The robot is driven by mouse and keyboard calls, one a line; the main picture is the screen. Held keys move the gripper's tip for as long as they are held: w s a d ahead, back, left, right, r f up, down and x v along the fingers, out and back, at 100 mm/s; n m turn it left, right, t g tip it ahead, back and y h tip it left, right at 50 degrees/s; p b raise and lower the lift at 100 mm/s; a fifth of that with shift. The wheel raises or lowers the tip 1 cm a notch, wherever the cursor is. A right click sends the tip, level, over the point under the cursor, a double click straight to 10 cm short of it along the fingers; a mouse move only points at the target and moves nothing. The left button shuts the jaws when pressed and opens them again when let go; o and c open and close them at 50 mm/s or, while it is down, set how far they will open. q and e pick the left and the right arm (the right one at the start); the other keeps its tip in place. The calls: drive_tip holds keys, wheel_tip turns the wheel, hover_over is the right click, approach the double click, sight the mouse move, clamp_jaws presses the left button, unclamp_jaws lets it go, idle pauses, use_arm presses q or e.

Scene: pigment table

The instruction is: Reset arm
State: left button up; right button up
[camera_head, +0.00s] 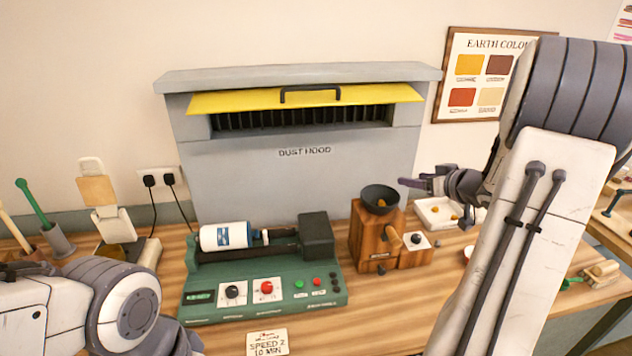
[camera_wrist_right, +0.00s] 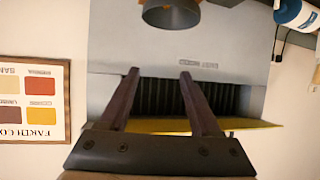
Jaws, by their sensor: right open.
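My right gripper (camera_head: 420,182) is raised above the table, just right of the dark bowl on top of the wooden grinder (camera_head: 373,238). Its fingers point left in the head view. In the right wrist view the two fingers of my right gripper (camera_wrist_right: 159,73) are spread apart with nothing between them. Behind them is the front of the grey dust hood (camera_wrist_right: 125,45), seen upside down. My left arm reaches into the lower left of the head view, but its gripper is out of the picture.
The grey dust hood (camera_head: 300,177) with its yellow flap (camera_head: 345,96) stands at the back. A green machine (camera_head: 200,310) carries a white bottle (camera_head: 226,236). A white tray (camera_head: 428,218) lies behind the right gripper.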

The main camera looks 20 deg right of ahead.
drive_tip(key=w+a+g+b, duration=0.1)
drive_tip(key=w+a+b, duration=0.1)
drive_tip(key=w+a, duration=0.5)
drive_tip(key=s+a+f+n+g+b, duration=0.1)
drive_tip(key=s+a+f+g, duration=0.15)
drive_tip(key=a, duration=0.85)
drive_tip(key=s+a+f+n+g+b, duration=0.1)
drive_tip(key=s+a+f+n, duration=0.2)
drive_tip(key=a, duration=0.7)
drive_tip(key=s+a+f+n+g, duration=0.1)
drive_tip(key=s+a+f+g, duration=0.1)
drive_tip(key=s+a, duration=0.3)
drive_tip(key=s+a+f+n+g+y+b, duration=0.1)
drive_tip(key=s+a+g, duration=0.2)
drive_tip(key=s, duration=1)
drive_tip(key=s+a+f+n+g+b, duration=0.1)
drive_tip(key=s+a+f+g, duration=0.1)
drive_tip(key=s+a, duration=0.5)
drive_tip(key=shift+s+f+n+g, duration=0.4)
drive_tip(key=shift+s+g, duration=0.25)
drive_tip(key=shift+s, duration=0.35)
drive_tip(key=shift+a, duration=0.1)
